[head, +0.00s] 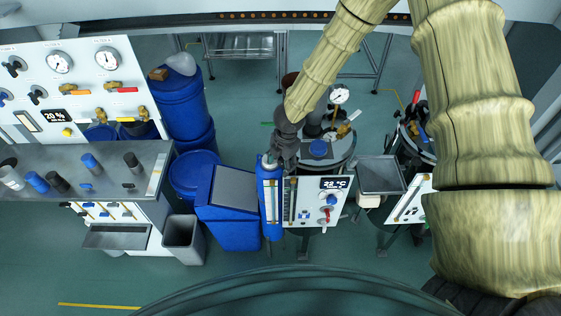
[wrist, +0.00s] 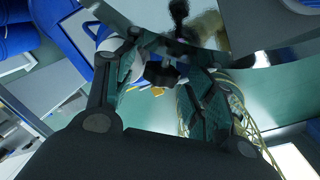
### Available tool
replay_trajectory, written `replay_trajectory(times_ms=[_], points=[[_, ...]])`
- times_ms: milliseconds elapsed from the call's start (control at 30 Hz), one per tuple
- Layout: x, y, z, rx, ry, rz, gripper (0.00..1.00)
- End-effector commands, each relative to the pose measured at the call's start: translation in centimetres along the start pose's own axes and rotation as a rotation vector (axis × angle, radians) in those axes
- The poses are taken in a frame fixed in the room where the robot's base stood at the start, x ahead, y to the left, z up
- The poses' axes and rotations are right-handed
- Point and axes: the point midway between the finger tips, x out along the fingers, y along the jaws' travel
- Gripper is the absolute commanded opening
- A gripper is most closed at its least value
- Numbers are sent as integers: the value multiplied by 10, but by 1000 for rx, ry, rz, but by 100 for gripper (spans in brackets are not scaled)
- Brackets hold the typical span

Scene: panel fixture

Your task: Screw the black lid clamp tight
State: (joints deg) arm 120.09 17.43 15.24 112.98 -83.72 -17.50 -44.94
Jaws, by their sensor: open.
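My gripper (head: 285,158) hangs at the left edge of the round metal lid (head: 338,153) of the middle vessel, above its white panel. In the wrist view my gripper (wrist: 162,58) is open, with a dark finger on each side. A black knob-like piece (wrist: 160,73), likely the black lid clamp, shows between the fingers; I cannot tell whether they touch it. The shiny metal behind it looks like the lid (wrist: 215,28). In the head view my gripper hides the clamp.
A pressure gauge (head: 339,95) and a blue cap (head: 318,148) stand on the lid. A blue cylinder (head: 271,205) stands close by on the left, with a blue bin (head: 228,222) beyond it. A grey tray (head: 381,174) is at the right, before another vessel.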

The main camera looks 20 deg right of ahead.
Motion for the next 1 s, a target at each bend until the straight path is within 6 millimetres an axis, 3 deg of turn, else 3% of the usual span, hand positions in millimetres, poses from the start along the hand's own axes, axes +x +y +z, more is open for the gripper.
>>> replay_trajectory(times_ms=[200,467,1000], points=[[0,0,0,0,0,0,54],[0,0,0,0,0,0,9],[1,1,0,-2,0,6,9]])
